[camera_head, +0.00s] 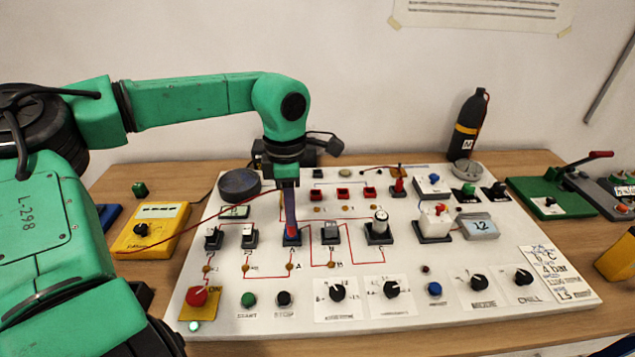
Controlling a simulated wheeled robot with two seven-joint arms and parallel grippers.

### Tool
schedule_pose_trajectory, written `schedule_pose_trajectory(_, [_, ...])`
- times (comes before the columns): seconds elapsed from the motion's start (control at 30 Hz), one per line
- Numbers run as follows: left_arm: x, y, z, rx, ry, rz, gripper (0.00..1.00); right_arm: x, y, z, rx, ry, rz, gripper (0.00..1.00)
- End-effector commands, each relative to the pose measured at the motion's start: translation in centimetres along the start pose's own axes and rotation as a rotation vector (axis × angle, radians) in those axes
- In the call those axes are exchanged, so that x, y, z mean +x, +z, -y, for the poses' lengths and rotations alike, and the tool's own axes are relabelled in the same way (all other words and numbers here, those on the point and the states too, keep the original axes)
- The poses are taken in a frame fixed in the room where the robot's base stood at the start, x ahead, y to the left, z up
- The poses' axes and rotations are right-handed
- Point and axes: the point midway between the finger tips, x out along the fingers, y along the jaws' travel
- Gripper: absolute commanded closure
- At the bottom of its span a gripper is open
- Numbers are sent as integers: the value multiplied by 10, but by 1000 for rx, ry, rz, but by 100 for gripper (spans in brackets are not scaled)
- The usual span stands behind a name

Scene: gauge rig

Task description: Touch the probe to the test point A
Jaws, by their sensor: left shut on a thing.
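My left gripper (289,208) comes down over the middle-left of the white panel (390,345). It is shut on the probe (292,229), of which a red part shows between the dark fingers. A thin red lead runs from the yellow meter (151,229) toward the gripper. Test point A (290,266) is a small brass dot beside the letter A, on a red line. In the picture the probe is just above it, in front of a switch; I see a gap between them. The probe's very tip is hard to make out. My right gripper is out of view.
Toggle switches (330,233) stand in a row close to the probe. Another brass dot, marked B (331,264), lies just right of A. Knobs (338,292) and a red button (197,296) line the panel's front. A black bottle (468,125) stands behind.

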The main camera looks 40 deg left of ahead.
Motion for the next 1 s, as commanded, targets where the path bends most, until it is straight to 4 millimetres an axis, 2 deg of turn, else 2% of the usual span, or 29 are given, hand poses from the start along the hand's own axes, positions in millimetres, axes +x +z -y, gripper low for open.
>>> schedule_pose_trajectory(0.13, [0, 0, 0, 1, 0, 0, 100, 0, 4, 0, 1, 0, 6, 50])
schedule_pose_trajectory(0.3, [0, 0, 0, 3, 1, -1, 100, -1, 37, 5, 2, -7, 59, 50])
schedule_pose_trajectory(0.4, [3, 1, 0, 9, 1, -3, 100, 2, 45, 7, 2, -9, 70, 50])
schedule_pose_trajectory(0.5, [13, 1, 0, 9, 1, -3, 100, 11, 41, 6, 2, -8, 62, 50])
schedule_pose_trajectory(0.7, [43, 1, 0, 8, 0, -3, 100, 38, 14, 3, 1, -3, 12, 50])
schedule_pose_trajectory(0.9, [70, 1, 0, 8, 1, -3, 100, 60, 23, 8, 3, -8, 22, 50])
schedule_pose_trajectory(1.0, [76, 1, 0, 8, 1, -3, 100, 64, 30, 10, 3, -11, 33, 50])
